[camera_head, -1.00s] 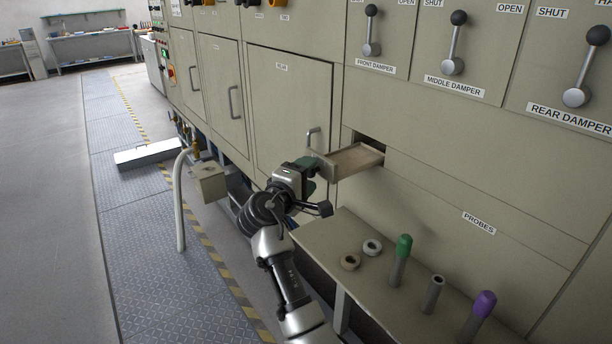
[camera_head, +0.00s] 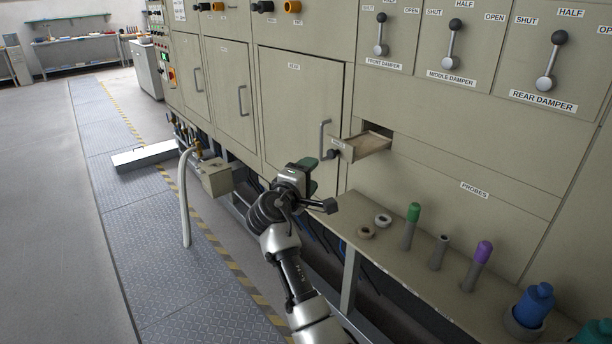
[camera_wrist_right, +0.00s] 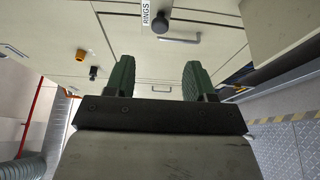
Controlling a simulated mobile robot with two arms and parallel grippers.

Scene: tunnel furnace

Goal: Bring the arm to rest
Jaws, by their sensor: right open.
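My right gripper (camera_head: 304,172) is in front of the furnace panels, left of and apart from the open drawer (camera_head: 366,147). In the right wrist view its two green fingers (camera_wrist_right: 158,78) stand wide apart with nothing between them. The drawer sticks out of its slot and has a dark round knob (camera_head: 333,154) on its front. My right arm (camera_head: 291,268) reaches up from the bottom of the head view. My left gripper is not in view.
A shelf (camera_head: 402,270) below the drawer holds two rings, a green-capped probe (camera_head: 411,226), a purple-capped probe (camera_head: 477,266) and a blue-topped item (camera_head: 533,306).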

